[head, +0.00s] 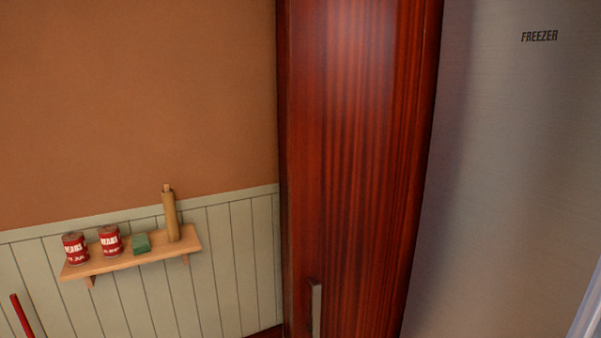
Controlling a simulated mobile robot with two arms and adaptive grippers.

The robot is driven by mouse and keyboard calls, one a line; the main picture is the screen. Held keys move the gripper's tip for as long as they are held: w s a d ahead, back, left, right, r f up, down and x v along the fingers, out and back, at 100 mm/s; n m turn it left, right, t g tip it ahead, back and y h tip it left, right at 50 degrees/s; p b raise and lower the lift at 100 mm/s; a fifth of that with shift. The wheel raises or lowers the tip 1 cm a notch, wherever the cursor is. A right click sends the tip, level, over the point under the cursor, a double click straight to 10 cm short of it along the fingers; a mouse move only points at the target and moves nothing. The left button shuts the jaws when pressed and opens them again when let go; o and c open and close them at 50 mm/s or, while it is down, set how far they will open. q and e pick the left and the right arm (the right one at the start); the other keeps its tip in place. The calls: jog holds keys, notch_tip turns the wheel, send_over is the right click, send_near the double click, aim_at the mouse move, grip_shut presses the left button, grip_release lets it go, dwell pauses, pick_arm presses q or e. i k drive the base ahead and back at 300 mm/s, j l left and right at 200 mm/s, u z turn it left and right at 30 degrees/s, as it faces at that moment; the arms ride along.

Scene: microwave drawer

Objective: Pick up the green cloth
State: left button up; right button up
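A small green item (141,243), folded or block-like and perhaps the green cloth, lies on a wooden wall shelf (158,254) at the lower left of the head view. It sits between a red can on its left and a wooden rolling pin on its right. Neither of my grippers shows in the head view.
Two red cans labelled beans (75,248) and a rolling pin (171,216) stand on the shelf. A tall dark red wooden cabinet (350,150) with a metal handle (316,308) and a steel freezer (520,180) fill the right. A red stick (22,316) shows at lower left.

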aim_at(140, 243)
jog(key=i+j+u, duration=0.1)
jog(key=u, duration=0.25)
jog(key=i+j+u, duration=0.15)
jog(key=u, duration=0.25)
jog(key=i+j+u, duration=0.15)
jog(key=u, duration=0.2)
jog(key=j, duration=0.1)
